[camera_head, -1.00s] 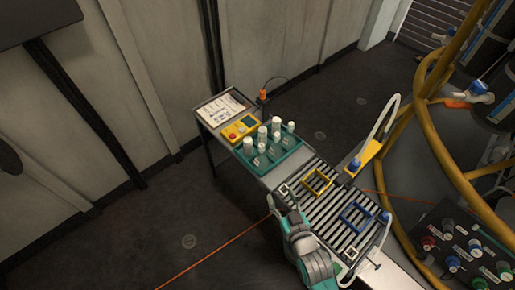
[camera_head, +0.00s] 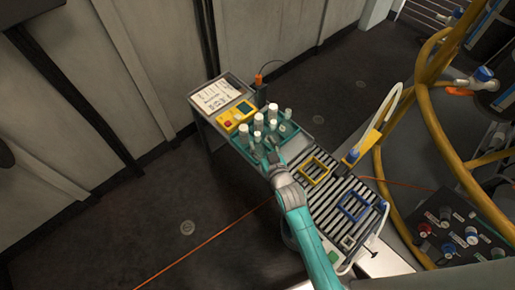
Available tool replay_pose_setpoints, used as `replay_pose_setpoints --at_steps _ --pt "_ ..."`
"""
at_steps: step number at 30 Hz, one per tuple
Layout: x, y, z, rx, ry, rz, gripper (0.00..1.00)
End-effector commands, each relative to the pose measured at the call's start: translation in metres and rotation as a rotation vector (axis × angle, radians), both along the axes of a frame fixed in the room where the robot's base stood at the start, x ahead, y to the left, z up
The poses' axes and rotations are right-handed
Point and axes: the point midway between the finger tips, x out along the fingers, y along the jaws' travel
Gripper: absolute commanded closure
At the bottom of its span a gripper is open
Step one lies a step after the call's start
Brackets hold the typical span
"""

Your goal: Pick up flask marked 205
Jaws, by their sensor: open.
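Several white-capped flasks stand in a teal tray (camera_head: 240,149) on the bench, among them a flask at the left (camera_head: 243,132), one at the back (camera_head: 272,113) and a smaller one at the right (camera_head: 287,115). Their markings are too small to read, so I cannot tell which is 205. My gripper (camera_head: 268,154) is at the front edge of the tray, close to the front flasks. It is open, and I see nothing held in it. My gripper and wrist hide part of the tray's front.
A slatted rack with a yellow frame (camera_head: 314,170) and a blue frame (camera_head: 353,206) lies right of my arm. A yellow control box (camera_head: 232,117) and a paper sheet (camera_head: 215,97) are behind the tray. Yellow railings (camera_head: 423,140) stand at the right.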

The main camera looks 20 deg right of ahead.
Motion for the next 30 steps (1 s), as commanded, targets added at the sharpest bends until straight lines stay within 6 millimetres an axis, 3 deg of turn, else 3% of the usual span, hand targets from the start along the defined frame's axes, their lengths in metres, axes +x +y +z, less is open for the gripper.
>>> replay_pose_setpoints --at_steps 9,20,27,30 --pt "0.040 0.002 -0.007 0.000 -0.001 0.000 0.40" --pt "0.047 0.002 -0.009 0.000 -0.001 0.000 0.40" --pt "0.047 0.002 -0.009 0.000 -0.001 0.000 1.00" --pt "0.047 0.002 -0.009 0.000 -0.001 0.000 1.00"
